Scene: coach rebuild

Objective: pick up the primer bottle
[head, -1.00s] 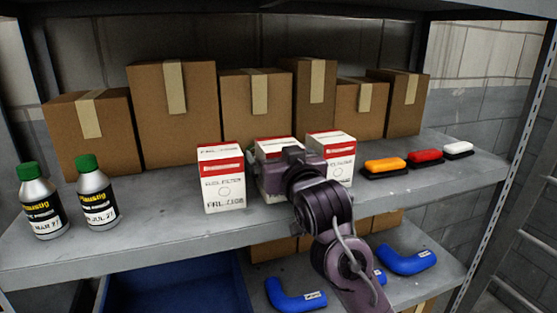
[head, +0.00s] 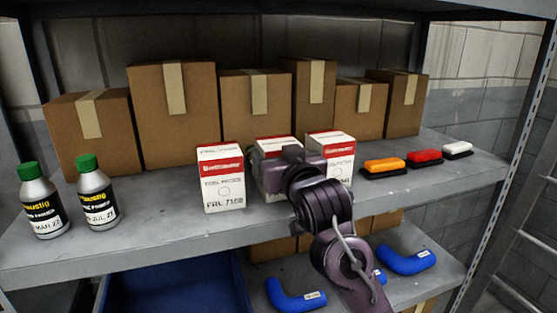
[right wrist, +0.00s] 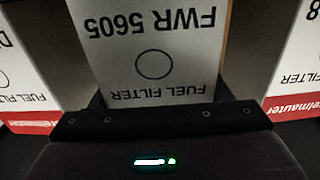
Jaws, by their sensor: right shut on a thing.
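Two primer bottles, silver with green caps and black labels, stand upright on the shelf at the left of the head view. One primer bottle (head: 41,203) is at the far left and the other primer bottle (head: 97,195) is just right of it. My right gripper (head: 284,172) is well to their right, shut on the middle white-and-red fuel filter box (head: 278,146). That box, marked FWR 5605, fills the middle of the right wrist view (right wrist: 150,45) between the fingers. My arm hides its lower part in the head view. My left gripper is out of view.
Fuel filter boxes stand left (head: 221,180) and right (head: 338,150) of the held one. Cardboard cartons (head: 175,105) line the back. Orange (head: 385,167), red and white lamps lie at right. The shelf (head: 155,215) is clear between the bottles and the filter boxes. Blue hoses (head: 405,262) lie below.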

